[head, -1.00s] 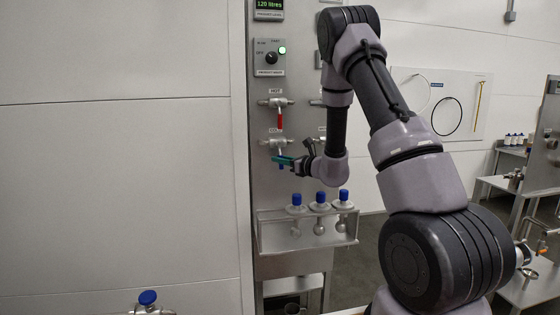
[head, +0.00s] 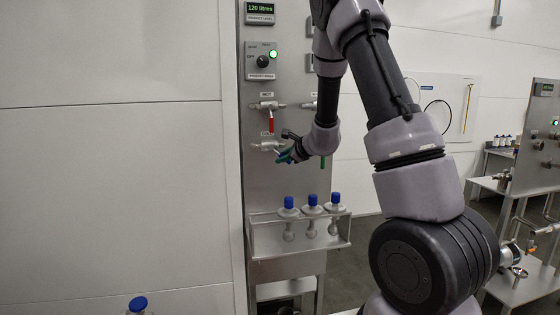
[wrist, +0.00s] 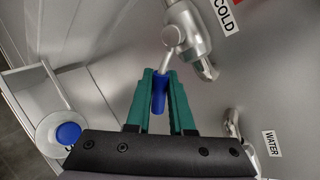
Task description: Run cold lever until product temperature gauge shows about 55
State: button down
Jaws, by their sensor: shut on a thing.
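The cold lever has a blue grip (wrist: 160,92) on a thin metal stem from the cold valve (wrist: 187,38), beside the COLD label. In the wrist view my gripper (wrist: 160,88) has its green fingers closed around the blue grip, one on each side. In the head view my gripper (head: 284,157) is just below and right of the cold valve (head: 267,146), and its fingers hide most of the lever. No product temperature gauge can be read. The lit display (head: 260,8) at the top reads 120 litres.
The hot valve's red lever (head: 271,125) hangs down just above. A selector knob (head: 263,62) with a green light is higher on the panel. Several blue-capped flasks (head: 312,205) stand in a rack below. A water valve (wrist: 233,125) is close to my gripper.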

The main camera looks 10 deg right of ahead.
jog(key=shift+d+r+n+h, duration=0.25)
jog(key=shift+r+n+h, duration=0.05)
jog(key=shift+n+h, duration=0.2)
dwell(0.3)
jog(key=c, duration=0.8)
grip_release()
jog(key=shift+s+r, duration=0.1)
jog(key=v, duration=1)
jog(key=shift+s+d+r, duration=0.1)
jog(key=shift+s+r, duration=0.05)
jog(key=shift+r, duration=0.15)
dwell(4.6)
